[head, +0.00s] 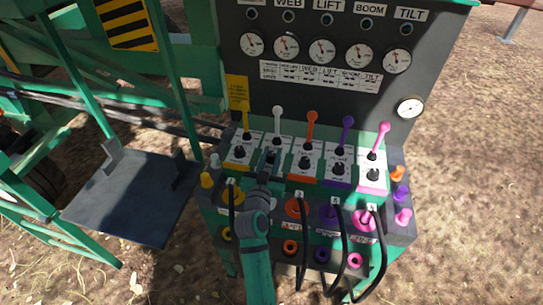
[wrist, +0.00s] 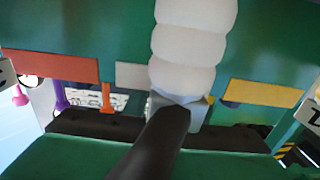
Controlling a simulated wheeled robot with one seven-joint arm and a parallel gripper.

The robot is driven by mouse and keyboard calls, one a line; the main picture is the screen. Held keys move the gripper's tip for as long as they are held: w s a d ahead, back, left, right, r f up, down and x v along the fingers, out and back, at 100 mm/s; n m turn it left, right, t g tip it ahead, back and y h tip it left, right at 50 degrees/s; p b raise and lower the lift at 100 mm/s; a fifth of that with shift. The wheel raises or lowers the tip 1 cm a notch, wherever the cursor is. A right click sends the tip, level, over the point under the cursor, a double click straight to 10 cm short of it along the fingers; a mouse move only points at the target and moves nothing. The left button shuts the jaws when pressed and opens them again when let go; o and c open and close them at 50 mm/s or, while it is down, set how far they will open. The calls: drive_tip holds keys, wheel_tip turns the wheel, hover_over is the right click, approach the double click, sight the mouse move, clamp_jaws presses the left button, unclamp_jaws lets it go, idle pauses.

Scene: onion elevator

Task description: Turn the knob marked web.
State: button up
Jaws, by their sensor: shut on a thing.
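The WEB label (head: 289,3) is second from the left in the head view's top row, with a small round fitting (head: 288,17) and a gauge (head: 286,47) below it. The second lever, with a white handle (head: 277,118), stands on a white-marked plate (head: 259,153). My gripper (head: 269,158) is over the lower part of that plate, in front of the lever. It is shut on the web knob there, which it hides in the head view. In the wrist view, a large white ribbed piece (wrist: 192,45) and a dark rod (wrist: 155,140) are close up; no fingertips can be made out.
Orange (head: 310,128), purple (head: 346,132) and pink (head: 380,138) levers stand to the right. Black hoses (head: 340,250) hang from the lower panel. A dark platform (head: 130,195) is at the left; bare ground is at the right.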

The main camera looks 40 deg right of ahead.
drive_tip(key=shift+w+f+g+h, duration=0.1)
drive_tip(key=shift+g+h, duration=0.2)
drive_tip(key=shift+g, duration=0.1)
drive_tip(key=shift+m+g+h, duration=0.4)
drive_tip(key=shift+m+g, duration=0.2)
drive_tip(key=shift+m, duration=0.1)
drive_tip(key=shift+m+g+h, duration=0.6)
drive_tip(key=shift+m+g, duration=0.2)
drive_tip(key=shift+g, duration=0.2)
drive_tip(key=o, duration=1)
drive_tip(key=shift+o, duration=0.2)
drive_tip(key=shift+a, duration=0.1)
